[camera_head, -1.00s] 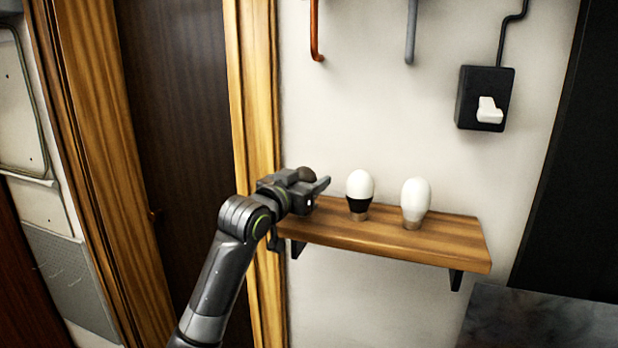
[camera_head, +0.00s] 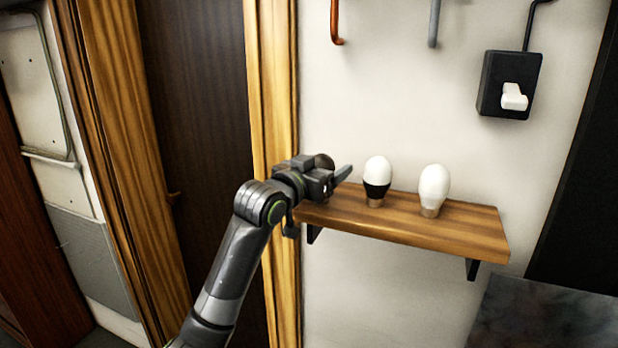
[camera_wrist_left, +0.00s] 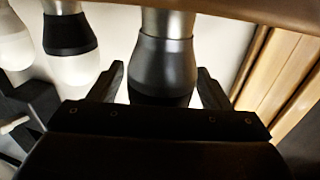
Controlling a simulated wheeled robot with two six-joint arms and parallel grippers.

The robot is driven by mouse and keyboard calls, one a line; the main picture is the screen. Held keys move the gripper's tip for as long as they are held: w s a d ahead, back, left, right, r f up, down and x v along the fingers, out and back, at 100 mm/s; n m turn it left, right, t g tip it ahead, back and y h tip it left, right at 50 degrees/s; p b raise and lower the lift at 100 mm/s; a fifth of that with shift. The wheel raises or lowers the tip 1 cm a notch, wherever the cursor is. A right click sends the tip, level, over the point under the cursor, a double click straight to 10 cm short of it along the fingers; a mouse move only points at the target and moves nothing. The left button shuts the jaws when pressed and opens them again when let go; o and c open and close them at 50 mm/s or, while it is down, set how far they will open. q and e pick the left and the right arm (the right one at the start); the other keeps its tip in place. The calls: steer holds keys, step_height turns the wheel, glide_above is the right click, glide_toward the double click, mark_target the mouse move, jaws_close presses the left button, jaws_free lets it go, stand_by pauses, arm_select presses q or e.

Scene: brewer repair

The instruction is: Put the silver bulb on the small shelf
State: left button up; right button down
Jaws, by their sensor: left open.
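The silver bulb (camera_wrist_left: 165,62) is dark grey metallic with a pale base. In the left wrist view, which looks upside down, it is between the two spread fingers of my left gripper (camera_wrist_left: 160,72), with a gap at each side. In the head view, my left gripper (camera_head: 336,174) is open at the left end of the small shelf (camera_head: 440,225). The bulb's rounded top (camera_head: 324,161) shows just behind the gripper, upright; the rest is hidden there. Whether its base touches the shelf cannot be told. My right gripper is not in view.
A white bulb with a black band (camera_head: 377,178) and a plain white bulb (camera_head: 434,187) stand on the shelf, right of my gripper. A black switch box (camera_head: 497,80) and hooks are on the wall above. A wooden door frame (camera_head: 270,110) is at the left.

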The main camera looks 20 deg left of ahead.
arm_select(q)
steer(key=b+v, duration=0.3)
steer(key=v, duration=0.8)
steer(key=shift+s, duration=0.3)
steer(key=shift+a, duration=0.1)
